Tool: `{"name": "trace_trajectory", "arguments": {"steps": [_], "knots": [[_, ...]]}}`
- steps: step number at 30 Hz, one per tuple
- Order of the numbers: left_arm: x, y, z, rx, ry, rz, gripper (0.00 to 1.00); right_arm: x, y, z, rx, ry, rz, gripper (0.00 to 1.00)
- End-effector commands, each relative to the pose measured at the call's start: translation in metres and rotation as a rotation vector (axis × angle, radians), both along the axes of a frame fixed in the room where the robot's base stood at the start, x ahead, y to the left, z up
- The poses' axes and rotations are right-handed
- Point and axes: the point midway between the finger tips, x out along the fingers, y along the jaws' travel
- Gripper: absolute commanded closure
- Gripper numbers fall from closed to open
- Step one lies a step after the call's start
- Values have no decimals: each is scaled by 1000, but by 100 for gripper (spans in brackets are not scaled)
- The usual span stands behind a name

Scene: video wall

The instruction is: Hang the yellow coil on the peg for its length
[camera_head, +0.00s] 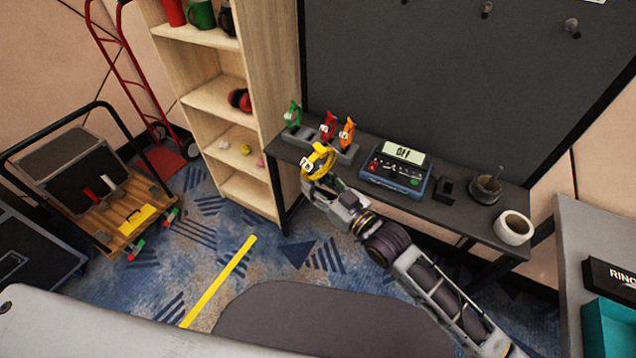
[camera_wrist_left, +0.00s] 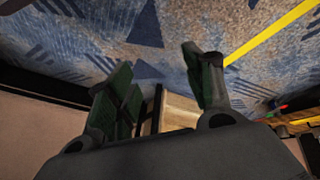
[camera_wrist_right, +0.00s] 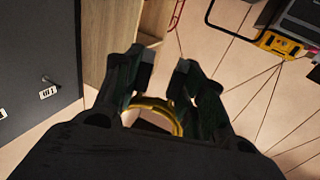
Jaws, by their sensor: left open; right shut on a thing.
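The yellow coil (camera_head: 319,161) is in my right gripper (camera_head: 311,174), above the left end of the dark narrow shelf. In the right wrist view the coil (camera_wrist_right: 158,106) shows as a yellow ring between the fingers of the right gripper (camera_wrist_right: 160,75). Green, red (camera_head: 328,126) and orange (camera_head: 347,133) coils stand in a grey rack behind it. Pegs (camera_head: 572,27) stick out of the dark board (camera_head: 420,70) at the upper right. In the right wrist view a peg (camera_wrist_right: 48,82) and label show on the board. My left gripper (camera_wrist_left: 160,70) is open and empty over the carpet.
A tester reading OFF (camera_head: 398,170), a dark pot (camera_head: 485,188) and a white tape roll (camera_head: 514,228) stand on the shelf (camera_head: 450,205). A wooden shelving unit (camera_head: 225,95) is at the left, beside the board. A cart (camera_head: 110,205) stands further left.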

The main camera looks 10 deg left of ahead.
Motion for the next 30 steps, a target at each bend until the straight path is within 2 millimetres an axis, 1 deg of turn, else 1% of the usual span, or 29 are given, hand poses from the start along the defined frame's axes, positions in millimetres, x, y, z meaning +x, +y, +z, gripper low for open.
{"name": "trace_trajectory", "arguments": {"steps": [1,3,5,9,12,16,18,21,24,30], "knots": [[-15,2,-9,29,29,-42,48,0,0,1,1,-1,0,100],[-34,4,-21,71,70,-112,48,0,0,1,1,-1,0,100],[-52,6,-30,105,105,-173,48,0,0,1,1,-1,0,100],[-94,11,-49,175,188,-320,48,0,0,1,1,-1,0,100],[-122,15,-59,216,242,-422,48,0,0,1,1,-1,0,100],[-150,17,-68,251,296,-526,48,0,0,1,1,-1,0,100],[-160,18,-70,262,316,-566,48,0,0,1,1,-1,0,100],[-170,19,-73,272,334,-602,48,0,0,1,1,-1,0,100],[-173,19,-73,276,340,-617,48,0,0,1,1,-1,0,100],[-173,19,-73,276,341,-617,48,0,0,1,1,-1,0,100]]}}
